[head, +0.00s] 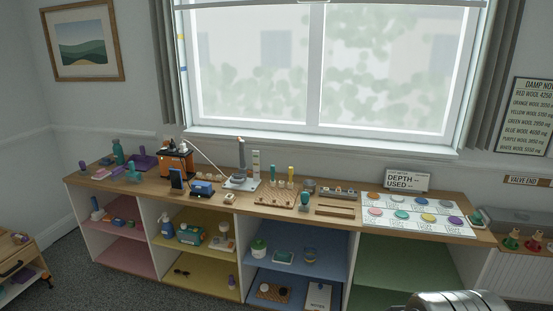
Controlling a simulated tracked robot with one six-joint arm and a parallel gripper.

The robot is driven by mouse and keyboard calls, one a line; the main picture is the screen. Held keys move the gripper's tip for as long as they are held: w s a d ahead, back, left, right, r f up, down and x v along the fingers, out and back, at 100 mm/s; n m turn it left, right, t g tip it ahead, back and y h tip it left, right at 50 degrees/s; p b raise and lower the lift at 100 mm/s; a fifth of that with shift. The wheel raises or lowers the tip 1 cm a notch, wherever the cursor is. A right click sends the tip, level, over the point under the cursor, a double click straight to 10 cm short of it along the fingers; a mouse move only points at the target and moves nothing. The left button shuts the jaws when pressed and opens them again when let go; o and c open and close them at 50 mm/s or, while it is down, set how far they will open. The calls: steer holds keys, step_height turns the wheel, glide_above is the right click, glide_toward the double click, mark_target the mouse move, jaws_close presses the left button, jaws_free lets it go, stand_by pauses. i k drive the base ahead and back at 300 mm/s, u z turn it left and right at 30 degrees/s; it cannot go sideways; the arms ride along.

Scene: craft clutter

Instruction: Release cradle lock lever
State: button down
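I cannot pick out a cradle lock lever with certainty at this distance. A grey stand (241,183) with a flat base and an upright post is on the long wooden counter (275,211), and a thin pale rod slants down towards it from the left. An orange and black device (176,162) stands left of it. My gripper is not in view; only a silvery rounded part, which may be mine, shows at the bottom right.
Coloured open shelves (207,262) under the counter hold small items. A white sheet (411,218) with several coloured discs lies at the counter's right, before a "DEPTH USED" sign (407,181). A low cart (14,260) stands at left. Carpet is visible in front.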

mark_target(241, 143)
steer(key=u, duration=0.25)
steer(key=i, duration=1.55)
steer(key=u, duration=0.9)
steer(key=i, duration=1.1)
steer(key=u, duration=0.55)
